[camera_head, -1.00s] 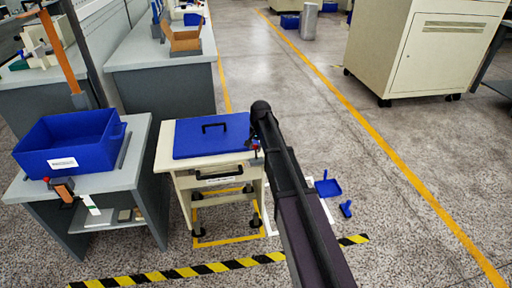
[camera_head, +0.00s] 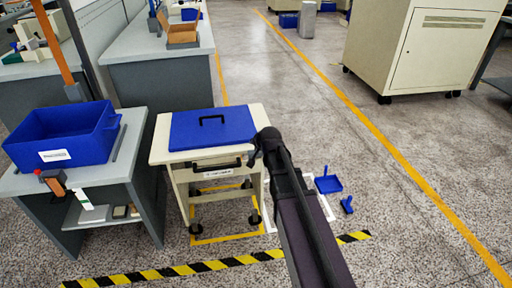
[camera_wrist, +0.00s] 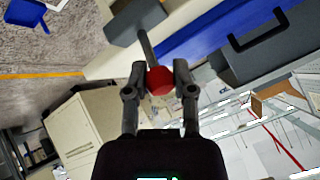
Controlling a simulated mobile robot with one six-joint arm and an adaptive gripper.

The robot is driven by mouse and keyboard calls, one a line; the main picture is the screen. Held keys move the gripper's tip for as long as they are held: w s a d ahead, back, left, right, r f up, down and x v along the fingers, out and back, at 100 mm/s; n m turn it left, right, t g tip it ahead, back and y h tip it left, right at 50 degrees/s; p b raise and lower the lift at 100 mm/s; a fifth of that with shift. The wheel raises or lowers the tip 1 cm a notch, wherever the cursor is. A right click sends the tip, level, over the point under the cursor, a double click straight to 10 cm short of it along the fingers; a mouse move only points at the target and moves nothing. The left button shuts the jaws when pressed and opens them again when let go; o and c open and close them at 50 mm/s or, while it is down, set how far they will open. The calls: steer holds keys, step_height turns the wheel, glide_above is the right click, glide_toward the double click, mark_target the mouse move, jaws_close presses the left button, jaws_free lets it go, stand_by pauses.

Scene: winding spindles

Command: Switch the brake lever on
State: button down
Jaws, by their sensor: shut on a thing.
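The brake lever shows in the wrist view as a thin grey stem (camera_wrist: 147,46) with a red round knob (camera_wrist: 160,81). The stem comes out of a grey block on the side of the cart. My gripper (camera_wrist: 160,72) is shut on the red knob, with one finger on each side of it. In the head view my gripper is at the right front corner of the beige cart (camera_head: 158,148). There my own arm hides the knob and the fingers.
The cart carries a blue lid (camera_head: 222,138) with a black handle. A grey table (camera_head: 125,168) with a blue bin (camera_head: 92,150) stands to its left. A blue dustpan (camera_head: 328,184) lies on the floor to the right. Floor beyond it is open.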

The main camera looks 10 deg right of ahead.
steer(key=shift+s+f+t+b, duration=0.25)
steer(key=shift+s+t+b, duration=0.1)
steer(key=shift+t+b, duration=0.3)
steer(key=shift+r, duration=0.1)
steer(key=shift+c, duration=2.2)
jaws_free()
steer(key=shift+w+r+p, duration=0.15)
steer(key=shift+w+p, duration=0.05)
steer(key=shift+p, duration=0.1)
